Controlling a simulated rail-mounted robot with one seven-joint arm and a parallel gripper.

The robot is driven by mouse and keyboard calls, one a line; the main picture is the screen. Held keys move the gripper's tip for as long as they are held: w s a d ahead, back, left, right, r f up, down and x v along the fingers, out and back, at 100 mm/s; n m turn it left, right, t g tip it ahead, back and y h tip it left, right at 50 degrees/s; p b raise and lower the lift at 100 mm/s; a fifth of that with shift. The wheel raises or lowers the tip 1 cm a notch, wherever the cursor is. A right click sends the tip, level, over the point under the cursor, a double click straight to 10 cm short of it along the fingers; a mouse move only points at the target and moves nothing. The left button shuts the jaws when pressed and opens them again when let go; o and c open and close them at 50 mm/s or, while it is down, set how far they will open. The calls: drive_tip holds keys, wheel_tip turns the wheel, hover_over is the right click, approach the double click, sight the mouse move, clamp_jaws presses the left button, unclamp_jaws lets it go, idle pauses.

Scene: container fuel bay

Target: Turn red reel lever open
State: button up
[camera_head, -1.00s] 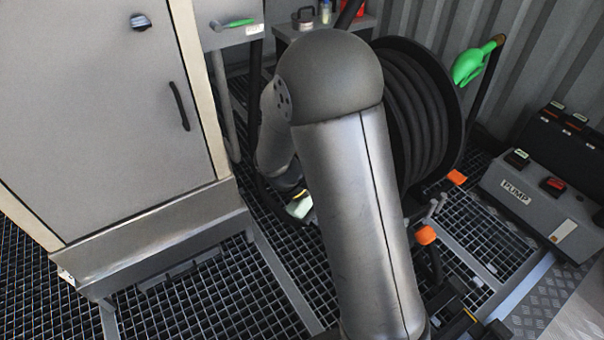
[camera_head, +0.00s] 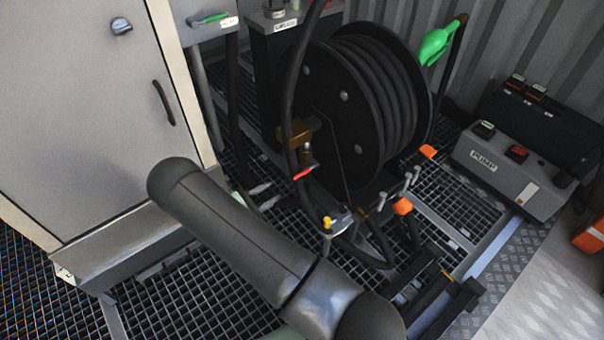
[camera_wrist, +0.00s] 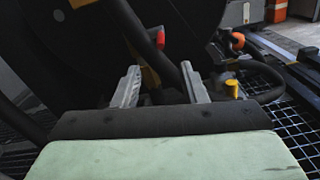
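The red lever (camera_head: 304,172) sits on a brass-coloured valve (camera_head: 296,134) at the left side of the black hose reel (camera_head: 345,105). In the wrist view the red lever (camera_wrist: 161,38) shows beyond the fingertips, near the top middle, beside a dark hose. My gripper (camera_wrist: 161,70) is open and empty, with the hose passing behind the gap between its grey fingers. The fingers are apart from the lever.
A yellow knob (camera_head: 327,222) lies below the lever; it also shows right of the fingers (camera_wrist: 231,88). Orange parts (camera_head: 402,205) stand at the reel's foot. A grey cabinet (camera_head: 90,100) is at left, the pump box (camera_head: 505,170) at right. The grating floor (camera_head: 190,290) is clear at lower left.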

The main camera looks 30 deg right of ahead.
sight(306, 171)
drive_tip(key=b+x, duration=0.3)
drive_tip(key=x, duration=1.1)
drive_tip(key=shift+d, duration=0.1)
